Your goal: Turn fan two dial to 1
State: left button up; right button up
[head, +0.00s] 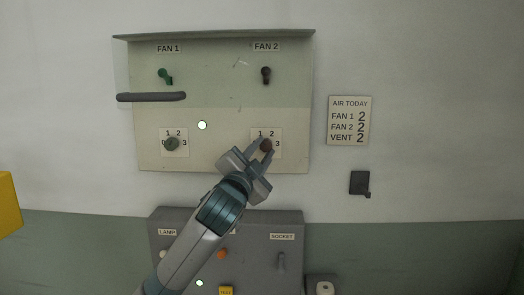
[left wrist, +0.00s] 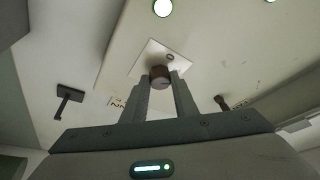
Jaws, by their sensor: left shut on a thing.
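In the left wrist view the brown dial (left wrist: 160,76) shows between the two fingertips. My fingers hide part of the plate, and I cannot tell which number the dial points to. My right gripper is not in view.
The panel (head: 220,100) also has a FAN 1 dial (head: 171,144), a green switch (head: 165,75), a dark switch (head: 266,74) and a protruding grey bar (head: 151,97). A sign (head: 349,121) reads FAN 1 2, FAN 2 2, VENT 2. A grey box (head: 285,225) sits below.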

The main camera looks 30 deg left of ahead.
pick_arm(q)
jog(key=o, duration=1.1)
jog(key=shift+c, duration=0.2)
pick_arm(e)
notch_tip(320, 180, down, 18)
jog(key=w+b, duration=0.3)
jog(key=b, duration=1.6)
pick_arm(q)
jog(key=b+v, duration=0.3)
jog(key=v, duration=1.4)
jog(key=shift+s, duration=0.2)
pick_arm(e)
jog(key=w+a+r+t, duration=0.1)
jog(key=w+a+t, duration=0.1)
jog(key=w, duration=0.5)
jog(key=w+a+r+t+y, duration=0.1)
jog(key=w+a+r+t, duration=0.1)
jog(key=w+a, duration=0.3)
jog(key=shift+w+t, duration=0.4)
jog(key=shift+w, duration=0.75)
pick_arm(q)
jog(key=shift+d, duration=0.15)
